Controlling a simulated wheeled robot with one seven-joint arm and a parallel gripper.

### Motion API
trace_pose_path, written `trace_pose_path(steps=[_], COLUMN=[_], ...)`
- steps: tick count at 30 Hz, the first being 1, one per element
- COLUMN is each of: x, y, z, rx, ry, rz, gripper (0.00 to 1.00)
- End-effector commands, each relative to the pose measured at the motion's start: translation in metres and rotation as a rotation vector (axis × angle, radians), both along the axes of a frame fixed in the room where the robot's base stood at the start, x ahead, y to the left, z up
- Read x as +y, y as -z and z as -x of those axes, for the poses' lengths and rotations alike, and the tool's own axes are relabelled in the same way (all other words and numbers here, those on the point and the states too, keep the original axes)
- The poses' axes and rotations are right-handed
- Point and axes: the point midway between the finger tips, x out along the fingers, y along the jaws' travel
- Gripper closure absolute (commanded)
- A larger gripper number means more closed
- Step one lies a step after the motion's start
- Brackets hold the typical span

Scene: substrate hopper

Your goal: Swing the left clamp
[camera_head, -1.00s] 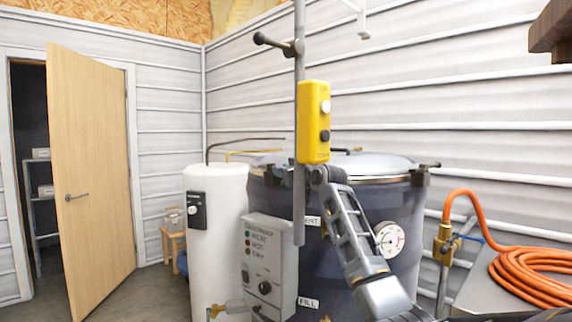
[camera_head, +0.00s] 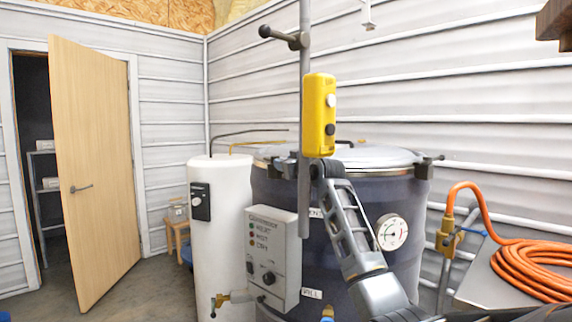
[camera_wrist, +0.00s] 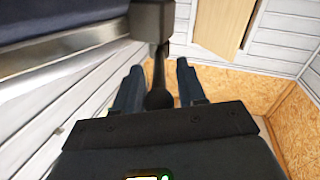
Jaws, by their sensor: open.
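In the wrist view, a dark clamp block (camera_wrist: 152,20) sits at the hopper's rim. Its thin lever ends in a black ball knob (camera_wrist: 159,99). My gripper (camera_wrist: 159,67) is open, with one finger on each side of the lever and knob. I cannot tell whether either finger touches it. In the head view my arm reaches up before the hopper, and the gripper itself is hidden behind the pole and yellow pendant.
A yellow pendant (camera_head: 319,115) hangs on a grey pole (camera_head: 304,205) close before my arm's end. An orange hose (camera_head: 530,265) lies at right.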

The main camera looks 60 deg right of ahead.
Motion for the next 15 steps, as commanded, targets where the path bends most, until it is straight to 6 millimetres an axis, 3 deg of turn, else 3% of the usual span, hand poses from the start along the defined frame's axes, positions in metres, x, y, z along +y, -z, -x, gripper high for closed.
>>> trace_pose_path(steps=[15], x=[0.034], y=[0.002], z=[0.058], rx=[-0.001], ry=[0.0], rz=[0.0], gripper=[0.6])
